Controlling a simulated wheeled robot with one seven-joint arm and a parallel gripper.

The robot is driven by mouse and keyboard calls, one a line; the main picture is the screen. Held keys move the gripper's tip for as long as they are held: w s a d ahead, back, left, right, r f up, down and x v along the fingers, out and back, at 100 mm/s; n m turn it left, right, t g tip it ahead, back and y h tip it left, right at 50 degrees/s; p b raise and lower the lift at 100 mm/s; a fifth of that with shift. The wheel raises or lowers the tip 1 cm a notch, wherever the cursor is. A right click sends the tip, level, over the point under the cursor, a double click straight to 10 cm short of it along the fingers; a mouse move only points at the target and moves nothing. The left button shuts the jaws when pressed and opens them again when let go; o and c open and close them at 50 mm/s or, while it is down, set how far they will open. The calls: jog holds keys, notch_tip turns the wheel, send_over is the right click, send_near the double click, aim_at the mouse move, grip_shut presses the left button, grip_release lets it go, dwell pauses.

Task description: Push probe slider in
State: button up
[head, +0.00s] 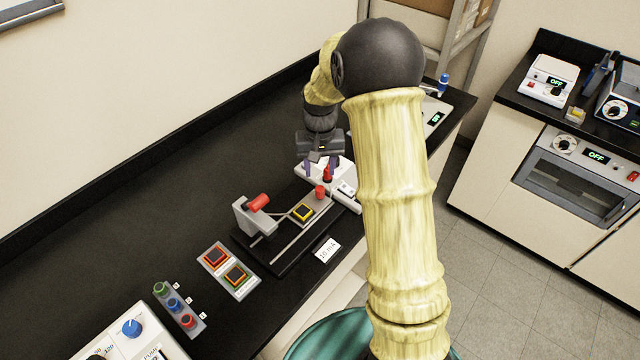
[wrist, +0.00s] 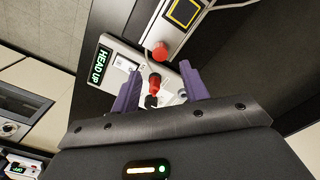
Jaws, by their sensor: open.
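The profiler stage (head: 275,247) is a dark base with rails on the black counter. A grey bracket with a red cylinder (head: 258,202) stands at its left end, and a round red knob (head: 320,191) is at its right end; the knob also shows in the wrist view (wrist: 160,51). A white unit (head: 343,186) with a "HEAD UP" display (wrist: 100,65) adjoins the right end. My gripper (wrist: 158,78) is open above this unit, its purple fingers on either side of a small red-and-black handle (wrist: 154,82). I cannot tell whether they touch it. No label marks the probe slider.
A yellow-framed black square (head: 302,212) sits on the stage. To the left are a grey button plate (head: 228,270) and a strip of coloured knobs (head: 180,310). A "10 mA" card (head: 327,249) lies near the counter's front edge. The counter behind the stage is clear.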

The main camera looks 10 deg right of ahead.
aim_at(320, 189)
notch_tip(320, 189, down, 7)
jog(key=shift+f+p, duration=0.2)
jog(key=shift+p, duration=0.35)
grip_shut()
